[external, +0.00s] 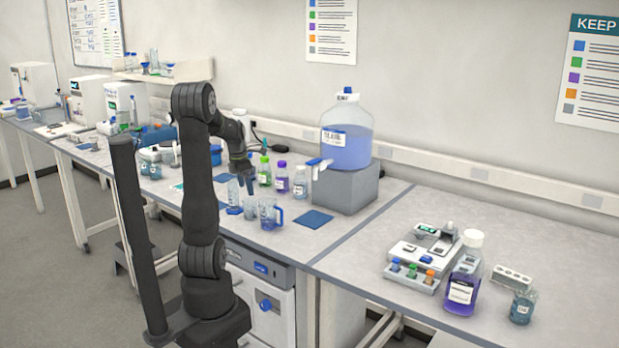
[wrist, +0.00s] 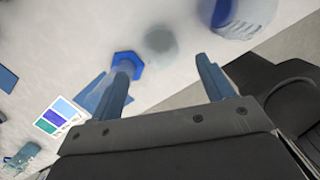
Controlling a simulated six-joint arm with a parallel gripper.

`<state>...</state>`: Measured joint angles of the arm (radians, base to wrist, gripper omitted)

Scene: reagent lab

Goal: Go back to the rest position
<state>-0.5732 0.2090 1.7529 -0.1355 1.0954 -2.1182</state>
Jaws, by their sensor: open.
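My gripper (external: 246,183) hangs over the bench just above a group of glassware. In the wrist view my gripper (wrist: 166,64) is open, with nothing between its two blue-grey fingers. Below it in the external view are a clear cylinder with a blue base (external: 234,194), a small beaker (external: 250,208) and a jug with a blue handle (external: 267,214). The wrist view shows the blue base (wrist: 127,61) by the left finger, the blurred beaker (wrist: 160,40) beyond the finger gap and part of the jug (wrist: 237,14) at the top edge.
Capped bottles (external: 281,178) stand close right of my gripper. A large carboy (external: 346,148) with a spigot sits on a grey block (external: 345,190). A blue mat (external: 314,219) lies bare in front. The right bench holds a purple-liquid bottle (external: 462,284) and a small instrument (external: 423,252).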

